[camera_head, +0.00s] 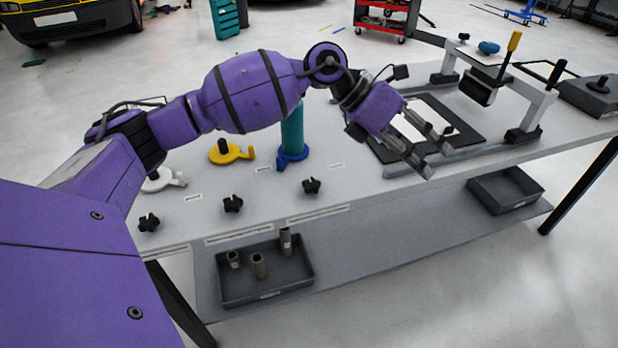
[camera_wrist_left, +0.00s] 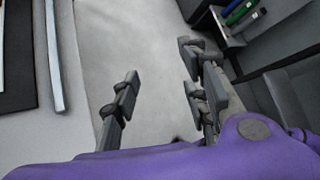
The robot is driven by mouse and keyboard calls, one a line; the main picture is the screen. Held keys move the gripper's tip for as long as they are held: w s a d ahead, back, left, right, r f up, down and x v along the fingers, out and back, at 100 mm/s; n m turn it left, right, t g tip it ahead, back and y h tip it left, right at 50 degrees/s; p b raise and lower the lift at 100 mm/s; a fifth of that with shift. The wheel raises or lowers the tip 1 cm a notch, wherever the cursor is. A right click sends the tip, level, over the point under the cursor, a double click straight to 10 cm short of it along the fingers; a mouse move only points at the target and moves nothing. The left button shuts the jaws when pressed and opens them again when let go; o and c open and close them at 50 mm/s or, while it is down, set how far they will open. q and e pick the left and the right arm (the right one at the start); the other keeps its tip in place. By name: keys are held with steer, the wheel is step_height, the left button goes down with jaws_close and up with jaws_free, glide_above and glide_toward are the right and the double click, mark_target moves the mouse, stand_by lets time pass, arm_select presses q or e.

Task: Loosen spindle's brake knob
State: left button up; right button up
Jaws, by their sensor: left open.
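Three black star-shaped knobs sit along the front edge of the table: a left one (camera_head: 148,222), a middle one (camera_head: 233,203) and a right one (camera_head: 312,186). Behind them are a white spindle (camera_head: 163,181), a yellow spindle (camera_head: 228,153) and a blue-based spindle (camera_head: 291,159) carrying a teal roll (camera_head: 292,128), partly hidden by my arm. I cannot tell which knob is the brake knob meant. My left gripper (camera_head: 438,158) is open and empty, well right of the knobs, above the front rail. Its spread fingers show in the left wrist view (camera_wrist_left: 160,68). My right gripper is not in view.
A black mat (camera_head: 462,122) lies between rails, with a frame (camera_head: 540,100) and yellow-handled lever at its right. A grey bin (camera_head: 265,290) with several short tubes and an empty bin (camera_head: 505,190) are on the lower shelf. My left arm spans above the spindles.

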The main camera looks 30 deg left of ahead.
arm_select(q)
steer(key=a+f+m+y, duration=0.1)
steer(key=a+f+y, duration=0.15)
steer(key=a, duration=0.45)
steer(key=a+f+y, duration=0.2)
steer(key=a+y, duration=0.2)
steer(key=a, duration=0.2)
steer(key=g+y, duration=0.2)
steer(key=y, duration=0.2)
glide_above(310, 181)
steer(key=shift+w+d+f, duration=0.1)
steer(key=shift+w+f, duration=0.1)
steer(key=shift+f, duration=0.25)
steer(key=shift+w+d+f, duration=0.1)
steer(key=shift+w+f, duration=0.1)
steer(key=shift+f, duration=0.25)
steer(key=shift+s+a+f+g, duration=0.2)
steer(key=shift+s+g, duration=0.1)
steer(key=shift+g, duration=0.1)
steer(key=shift+f, duration=0.35)
step_height(310, 181, down, 7)
steer(key=shift+r, duration=0.1)
steer(key=shift+c, duration=0.5)
steer(key=c, duration=0.9)
steer(key=shift+r, duration=0.1)
